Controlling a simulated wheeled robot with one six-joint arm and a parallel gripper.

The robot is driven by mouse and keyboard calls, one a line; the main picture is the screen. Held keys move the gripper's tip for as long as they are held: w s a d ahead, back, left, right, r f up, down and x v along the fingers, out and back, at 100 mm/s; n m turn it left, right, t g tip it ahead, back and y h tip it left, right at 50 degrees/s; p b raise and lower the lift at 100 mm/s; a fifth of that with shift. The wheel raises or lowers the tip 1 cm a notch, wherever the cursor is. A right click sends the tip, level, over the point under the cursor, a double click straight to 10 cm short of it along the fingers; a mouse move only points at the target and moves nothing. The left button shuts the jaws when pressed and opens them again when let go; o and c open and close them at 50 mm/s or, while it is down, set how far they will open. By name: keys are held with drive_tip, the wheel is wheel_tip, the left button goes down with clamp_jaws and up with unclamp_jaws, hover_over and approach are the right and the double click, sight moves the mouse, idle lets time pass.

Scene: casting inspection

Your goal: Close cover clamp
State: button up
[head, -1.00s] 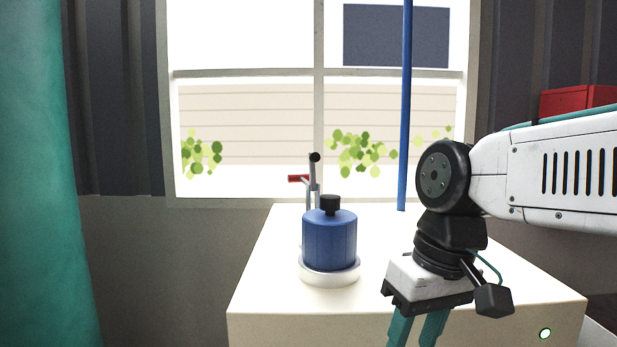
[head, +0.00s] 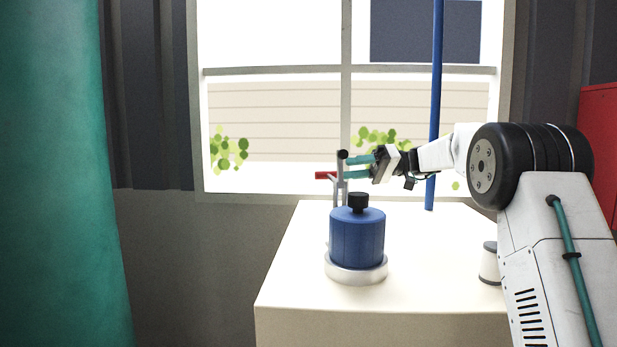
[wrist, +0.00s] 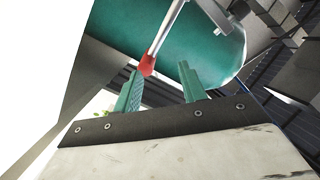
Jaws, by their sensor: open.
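The blue canister (head: 357,238) with a black knob on top stands upright in a white round base (head: 357,274) on the pale bench. Behind its left side rises the grey metal clamp (head: 338,192), with a black end at its top and a red grip (head: 324,175) pointing left. My gripper (head: 347,167) is open, its teal fingers pointing left at the upper clamp. In the wrist view my gripper (wrist: 160,78) shows a metal lever with a red end (wrist: 147,65) by the left finger. I cannot tell whether they touch.
A blue upright pole (head: 435,100) stands behind my arm. A small white container with a grey top (head: 490,265) is at the bench's right.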

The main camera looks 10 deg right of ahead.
sight(323, 175)
drive_tip(key=shift+y, duration=0.4)
drive_tip(key=a, duration=0.2)
drive_tip(key=w+a+f, duration=0.1)
drive_tip(key=a, duration=0.5)
drive_tip(key=shift+w+f, duration=0.3)
drive_tip(key=shift+f, duration=0.05)
drive_tip(key=shift+c, duration=0.2)
clamp_jaws()
